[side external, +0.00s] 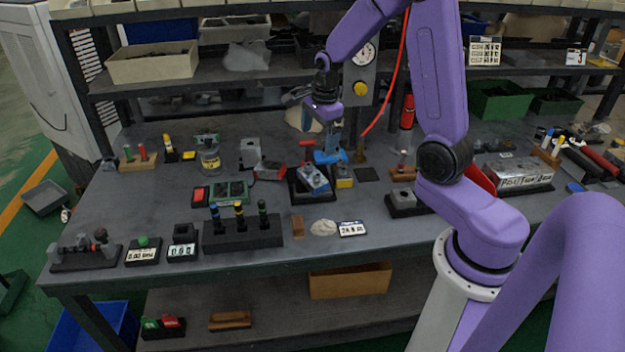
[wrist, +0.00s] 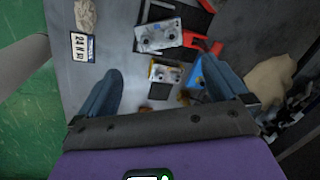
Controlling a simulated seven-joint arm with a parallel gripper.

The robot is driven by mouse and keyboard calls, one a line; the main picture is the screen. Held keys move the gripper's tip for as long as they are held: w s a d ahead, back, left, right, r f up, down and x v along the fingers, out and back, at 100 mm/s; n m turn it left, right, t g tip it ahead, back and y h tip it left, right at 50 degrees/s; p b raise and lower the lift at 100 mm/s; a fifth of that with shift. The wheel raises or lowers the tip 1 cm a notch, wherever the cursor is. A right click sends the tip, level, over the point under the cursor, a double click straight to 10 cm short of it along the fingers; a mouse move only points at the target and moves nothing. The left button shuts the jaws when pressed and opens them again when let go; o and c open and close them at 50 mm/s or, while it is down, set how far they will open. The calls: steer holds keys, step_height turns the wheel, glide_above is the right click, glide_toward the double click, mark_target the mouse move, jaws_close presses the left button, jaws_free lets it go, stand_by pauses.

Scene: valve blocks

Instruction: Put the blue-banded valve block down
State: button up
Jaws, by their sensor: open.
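The blue-banded valve block (side external: 314,180) is a grey block with a blue side. It sits turned at an angle on a black tray (side external: 300,197), and its grey ported top (wrist: 158,35) shows in the wrist view. A yellow-banded block (side external: 344,178) stands just to its right; it also shows in the wrist view (wrist: 165,73), between my fingers in the picture. My gripper (side external: 331,140) is above and behind the blocks, apart from the blue-banded one. In the wrist view my gripper (wrist: 160,63) has its fingers spread wide with nothing held.
A blue valve part (side external: 330,157) and a red-handled part (side external: 307,145) stand close behind the blocks. A rack with banded pegs (side external: 240,235), a wooden block (side external: 298,227) and a label plate (side external: 352,228) lie in front. The bench left of the rack's back is partly clear.

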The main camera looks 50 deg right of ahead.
glide_above(313, 174)
steer(key=s, duration=0.1)
steer(key=f, duration=0.8)
steer(key=shift+a+f, duration=0.3)
steer(key=shift+f, duration=0.05)
steer(key=shift+w+d+f, duration=0.15)
steer(key=shift+f, duration=1.1)
steer(key=shift+w+d+f, duration=0.1)
steer(key=shift+w+f, duration=0.05)
steer(key=shift+f, duration=1.1)
steer(key=c, duration=1.2)
steer(key=shift+r, duration=0.15)
